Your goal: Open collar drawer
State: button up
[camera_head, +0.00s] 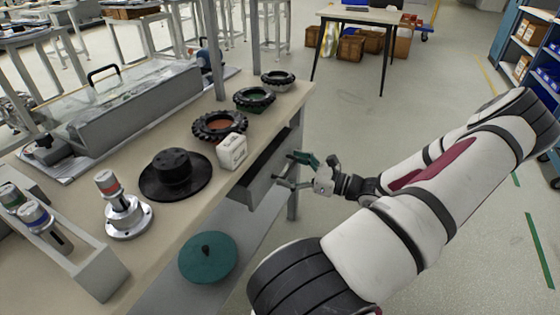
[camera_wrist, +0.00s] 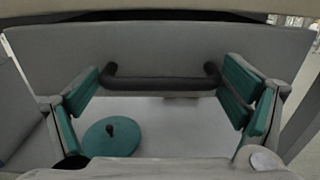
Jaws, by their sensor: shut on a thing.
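The collar drawer (camera_head: 266,184) is a grey drawer under the right edge of the workbench. A dark gap shows between the bench top and its front, but I cannot tell how far out it stands. In the wrist view its plain grey front (camera_wrist: 160,47) fills the upper part, with a dark bar handle (camera_wrist: 162,83) across it. My gripper (camera_head: 294,170) is at the drawer front, its teal pads at the two ends of the handle, shut on it lengthwise. The wrist view shows both pads of my gripper (camera_wrist: 160,92). The drawer's inside is mostly hidden.
The workbench (camera_head: 190,205) carries a black hat-shaped disc (camera_head: 175,172), several toothed rings, a white block (camera_head: 232,152) and a red-topped post (camera_head: 115,205). A teal disc (camera_head: 207,258) lies on the lower shelf.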

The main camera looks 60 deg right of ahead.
jog(key=s+d+p, duration=0.1)
jog(key=s+p, duration=0.3)
jog(key=s, duration=0.9)
jog(key=shift+s+d, duration=0.1)
jog(key=shift+d, duration=0.05)
jog(key=o, duration=1.4)
jog(key=s, duration=1.2)
jog(key=shift+d, duration=0.4)
